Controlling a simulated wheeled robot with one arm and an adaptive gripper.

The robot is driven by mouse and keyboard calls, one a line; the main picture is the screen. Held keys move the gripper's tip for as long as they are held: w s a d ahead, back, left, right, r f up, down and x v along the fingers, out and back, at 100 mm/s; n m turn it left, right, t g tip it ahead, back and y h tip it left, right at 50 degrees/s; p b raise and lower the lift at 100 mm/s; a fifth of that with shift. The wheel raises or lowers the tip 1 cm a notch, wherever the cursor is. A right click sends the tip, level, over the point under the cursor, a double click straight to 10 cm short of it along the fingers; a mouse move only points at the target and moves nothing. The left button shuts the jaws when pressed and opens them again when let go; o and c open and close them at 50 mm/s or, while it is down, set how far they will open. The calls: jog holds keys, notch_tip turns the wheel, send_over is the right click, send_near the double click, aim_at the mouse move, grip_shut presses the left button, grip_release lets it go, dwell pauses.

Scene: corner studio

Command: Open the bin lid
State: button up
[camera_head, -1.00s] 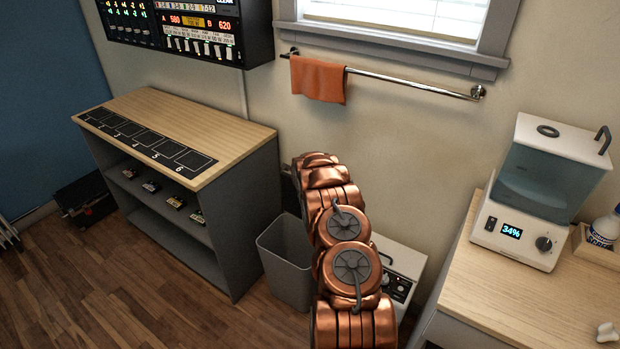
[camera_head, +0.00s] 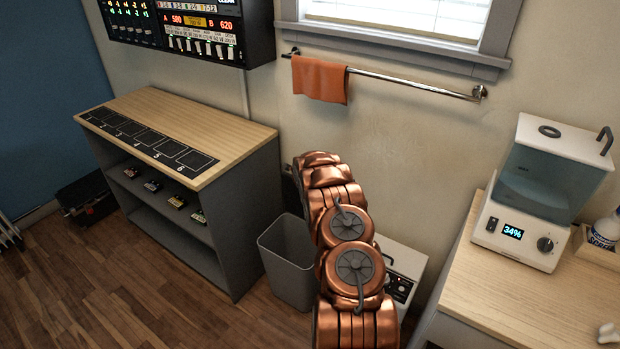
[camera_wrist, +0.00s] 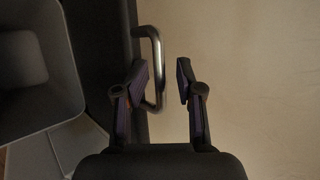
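The grey bin (camera_head: 287,264) stands on the floor between the shelf unit and my arm, its top open in the head view. In the wrist view the bin (camera_wrist: 62,85) is at the left, and I look down into it. Beside it a dark panel (camera_wrist: 100,45), which looks like the raised lid seen nearly edge-on, carries a curved metal handle (camera_wrist: 157,50). My gripper (camera_wrist: 161,75) is open, with one finger overlapping the handle and the other apart on its right. Whether the left finger touches the handle cannot be told. In the head view my arm hides the gripper and handle.
A shelf unit (camera_head: 240,215) stands left of the bin. A white box with a control panel (camera_head: 402,275) is behind my arm. A wooden counter (camera_head: 490,300) is at the right. A rail (camera_head: 415,85) with an orange towel (camera_head: 320,80) hangs above. Floor at the front left is clear.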

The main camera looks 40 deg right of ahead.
jog(key=v, duration=1.1)
jog(key=shift+s, duration=0.15)
dwell(0.8)
jog(key=shift+a+r, duration=0.15)
jog(key=shift+r, duration=0.05)
dwell(0.3)
